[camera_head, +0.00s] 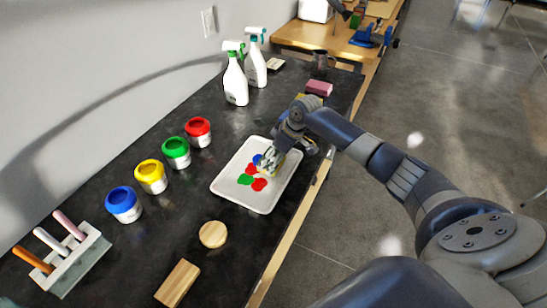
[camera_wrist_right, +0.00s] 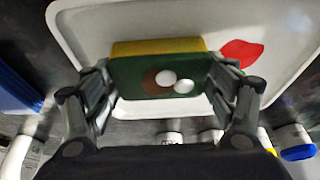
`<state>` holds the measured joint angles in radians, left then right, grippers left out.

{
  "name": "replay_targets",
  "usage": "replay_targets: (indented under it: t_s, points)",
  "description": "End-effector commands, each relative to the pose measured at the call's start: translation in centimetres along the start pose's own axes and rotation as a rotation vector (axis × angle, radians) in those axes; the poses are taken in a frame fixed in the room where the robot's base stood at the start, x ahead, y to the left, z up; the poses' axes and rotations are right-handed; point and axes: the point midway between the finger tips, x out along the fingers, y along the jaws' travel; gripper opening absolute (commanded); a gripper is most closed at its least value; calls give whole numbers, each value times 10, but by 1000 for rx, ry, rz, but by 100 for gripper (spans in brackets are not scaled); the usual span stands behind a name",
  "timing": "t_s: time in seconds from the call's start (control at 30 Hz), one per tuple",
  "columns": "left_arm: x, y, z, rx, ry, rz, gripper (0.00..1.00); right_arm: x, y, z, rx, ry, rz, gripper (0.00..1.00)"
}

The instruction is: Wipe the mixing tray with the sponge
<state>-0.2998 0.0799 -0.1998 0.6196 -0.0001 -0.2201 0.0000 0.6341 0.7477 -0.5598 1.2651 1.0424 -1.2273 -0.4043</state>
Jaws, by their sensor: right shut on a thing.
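The white mixing tray (camera_head: 222,186) lies on the dark table and holds blue (camera_head: 257,158), green (camera_head: 245,179) and red (camera_head: 259,184) paint spots. My right gripper (camera_head: 270,164) is over the tray's right half. In the right wrist view, its fingers are shut on the sponge (camera_wrist_right: 155,48), which has a yellow layer and a green face with a brown patch and white dots. The tray (camera_wrist_right: 80,28) and a red spot (camera_wrist_right: 240,52) show behind it. The gripper mostly hides the sponge in the head view. I cannot tell whether the sponge touches the tray. My left gripper is out of view.
Blue (camera_head: 123,205), yellow (camera_head: 151,177), green (camera_head: 176,153) and red (camera_head: 198,132) paint pots stand left of the tray. Two spray bottles (camera_head: 236,82) stand behind. A wooden disc (camera_head: 213,235), wooden block (camera_head: 178,283) and tool rack (camera_head: 70,262) are in front. A pink block (camera_head: 319,88) lies beyond my gripper.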

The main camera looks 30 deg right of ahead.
Motion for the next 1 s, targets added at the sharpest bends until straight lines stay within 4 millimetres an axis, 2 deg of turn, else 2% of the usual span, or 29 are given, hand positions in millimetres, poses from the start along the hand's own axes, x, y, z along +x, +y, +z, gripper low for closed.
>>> replay_targets:
  t_s: [0.2, 1.0]
  points:
    - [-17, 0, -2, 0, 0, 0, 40, -1, -17, 0, -2, -5, -6, 63]
    - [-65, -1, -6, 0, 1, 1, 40, 0, -75, 1, -3, -6, -9, 63]
